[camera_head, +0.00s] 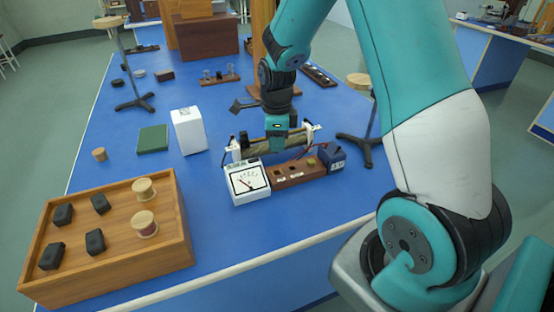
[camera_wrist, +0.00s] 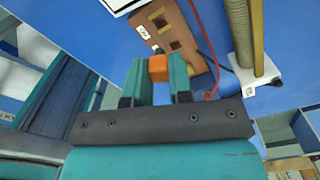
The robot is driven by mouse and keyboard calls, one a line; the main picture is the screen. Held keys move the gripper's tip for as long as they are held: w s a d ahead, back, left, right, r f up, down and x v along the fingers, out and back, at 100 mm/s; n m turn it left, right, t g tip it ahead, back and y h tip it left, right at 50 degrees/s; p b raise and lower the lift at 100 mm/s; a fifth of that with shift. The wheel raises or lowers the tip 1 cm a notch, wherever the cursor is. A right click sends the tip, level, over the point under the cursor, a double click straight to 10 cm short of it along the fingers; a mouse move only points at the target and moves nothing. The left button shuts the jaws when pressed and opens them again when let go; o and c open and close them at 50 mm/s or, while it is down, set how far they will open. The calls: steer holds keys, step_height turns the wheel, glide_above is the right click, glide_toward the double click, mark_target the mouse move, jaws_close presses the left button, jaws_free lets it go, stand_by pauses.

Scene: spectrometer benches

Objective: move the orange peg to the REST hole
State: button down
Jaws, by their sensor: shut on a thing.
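The orange peg (camera_wrist: 158,68) shows between the fingers of my gripper in the wrist view. My gripper (camera_wrist: 159,78) is shut on it. The brown wooden block (camera_wrist: 165,12) with square dark holes and small white labels lies beyond the peg in that view. The peg appears apart from the block's holes, but its height above them is unclear. In the head view my gripper (camera_head: 277,143) points down just behind the brown block (camera_head: 287,183), over the coil, and the peg cannot be made out. The label text is too small to read, so I cannot tell which hole is REST.
A white meter (camera_head: 248,182) adjoins the block on the left and a dark blue box (camera_head: 331,157) on the right. A long coil (camera_head: 260,147) lies behind. A stand (camera_head: 367,140) is at right. A wooden tray (camera_head: 110,268) with spools is at front left.

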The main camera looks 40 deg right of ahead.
step_height(320, 180, up, 14)
steer(key=p, duration=0.3)
steer(key=shift+r, duration=0.25)
